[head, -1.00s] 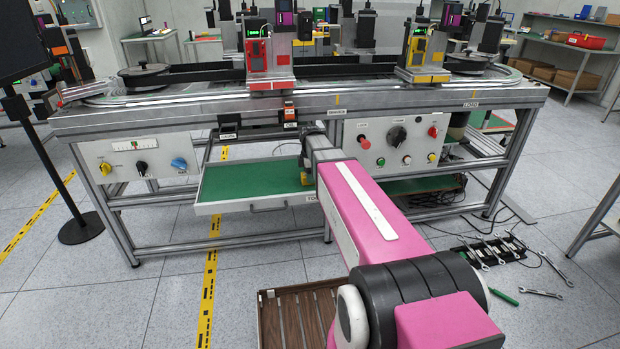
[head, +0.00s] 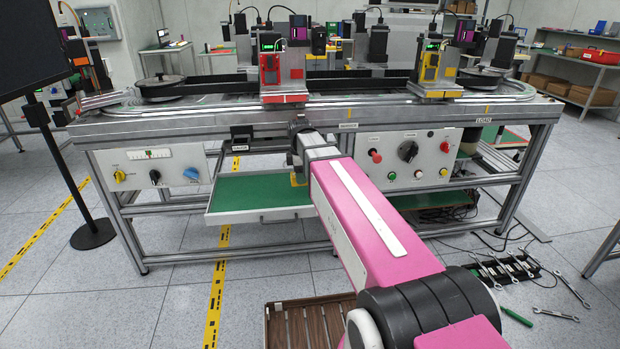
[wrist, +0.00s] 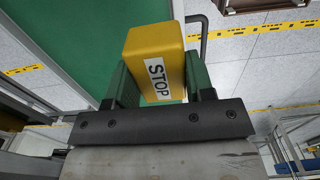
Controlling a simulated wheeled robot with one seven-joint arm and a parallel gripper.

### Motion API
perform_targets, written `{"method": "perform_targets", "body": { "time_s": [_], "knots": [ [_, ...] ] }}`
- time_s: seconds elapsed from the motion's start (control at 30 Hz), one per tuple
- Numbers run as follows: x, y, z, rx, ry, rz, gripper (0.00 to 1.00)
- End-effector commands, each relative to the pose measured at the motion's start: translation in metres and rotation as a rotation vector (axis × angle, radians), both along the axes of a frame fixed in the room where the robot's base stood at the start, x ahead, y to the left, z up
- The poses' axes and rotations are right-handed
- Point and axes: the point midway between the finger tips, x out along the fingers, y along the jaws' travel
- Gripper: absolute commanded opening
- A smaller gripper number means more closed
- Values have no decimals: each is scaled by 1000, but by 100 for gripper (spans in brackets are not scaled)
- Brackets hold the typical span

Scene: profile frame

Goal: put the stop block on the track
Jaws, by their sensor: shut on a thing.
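The yellow stop block (wrist: 155,50), with a white STOP label, is held between the two green-padded fingers of my gripper (wrist: 160,78) in the wrist view. In the head view a small yellow part of the block (head: 298,179) shows under my wrist, in front of the bench and over the right part of the green-lined drawer. My arm hides most of the gripper there. The track (head: 200,101) runs in a loop along the bench top, above and behind the block. The block is apart from the track.
The open drawer (head: 228,196) juts from the bench front below the gripper. A red station (head: 270,68) and a yellow station (head: 430,66) stand at the track. A control panel (head: 405,158) is right of my arm. The track's front left stretch looks clear.

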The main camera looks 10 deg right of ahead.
Motion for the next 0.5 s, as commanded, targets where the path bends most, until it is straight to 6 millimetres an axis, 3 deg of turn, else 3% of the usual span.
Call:
{"method": "perform_targets", "body": {
  "time_s": [0.2,0.5],
  "knots": [
    [-7,12,8,0,0,0,20],
    [-8,12,9,0,0,0,20]
  ]
}}
